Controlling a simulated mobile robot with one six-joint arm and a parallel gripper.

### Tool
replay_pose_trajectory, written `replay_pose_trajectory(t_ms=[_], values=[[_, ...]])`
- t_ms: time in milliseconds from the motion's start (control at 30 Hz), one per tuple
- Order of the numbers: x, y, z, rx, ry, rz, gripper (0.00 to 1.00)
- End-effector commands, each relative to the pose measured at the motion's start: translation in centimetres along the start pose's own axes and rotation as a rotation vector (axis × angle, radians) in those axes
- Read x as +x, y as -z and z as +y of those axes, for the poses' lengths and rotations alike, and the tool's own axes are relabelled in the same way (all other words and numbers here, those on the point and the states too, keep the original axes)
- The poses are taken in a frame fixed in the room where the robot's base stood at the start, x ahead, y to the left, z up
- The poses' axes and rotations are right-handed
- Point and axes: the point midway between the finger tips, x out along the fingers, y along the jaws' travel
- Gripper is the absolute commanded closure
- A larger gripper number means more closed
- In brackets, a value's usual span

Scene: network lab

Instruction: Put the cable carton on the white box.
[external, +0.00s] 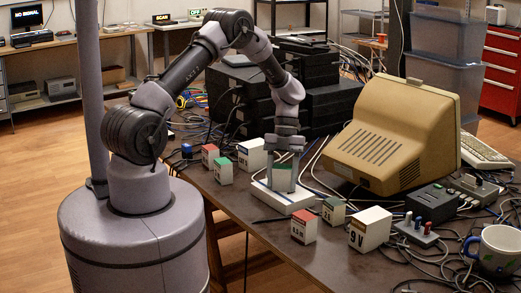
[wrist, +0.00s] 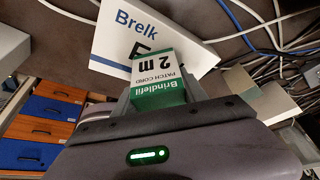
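The cable carton (wrist: 160,85) is a small green-and-white block marked "Brindlefil", "PATCH CORD" and "2 m". It sits between the fingers of my gripper (wrist: 172,92), which appear shut on its sides. The white box (wrist: 118,38), marked "Brelk", lies flat below and beyond the carton in the wrist view, partly covered by it. In the external view my gripper (external: 282,176) points straight down over the white box (external: 283,199), with the carton between the fingers. The carton's lower end is at or very close to the box top; contact is hard to tell.
A red carton (external: 303,227), a green carton (external: 333,210) and a 9 V box (external: 370,229) stand in front to the right. More small cartons (external: 222,171) stand left. A beige monitor (external: 390,135) is close right; black equipment (external: 300,85) and cables lie behind.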

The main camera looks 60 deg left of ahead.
Motion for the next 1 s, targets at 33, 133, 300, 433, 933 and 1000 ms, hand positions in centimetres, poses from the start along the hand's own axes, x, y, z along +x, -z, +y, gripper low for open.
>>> replay_pose_trajectory(t_ms=[33,133,300,433,933,1000], values=[[0.1,0.0,0.0,0.0,0.0,0.0,0.42],[0.0,0.0,0.0,0.0,0.0,0.0,0.28],[0.0,0.0,0.0,0.0,0.0,0.0,0.28],[-0.3,0.1,0.0,0.0,0.0,0.0,0.28],[-11.7,0.2,0.0,0.001,0.001,-0.001,0.28],[-12.5,0.3,0.0,-0.011,0.0,-0.007,0.28]])
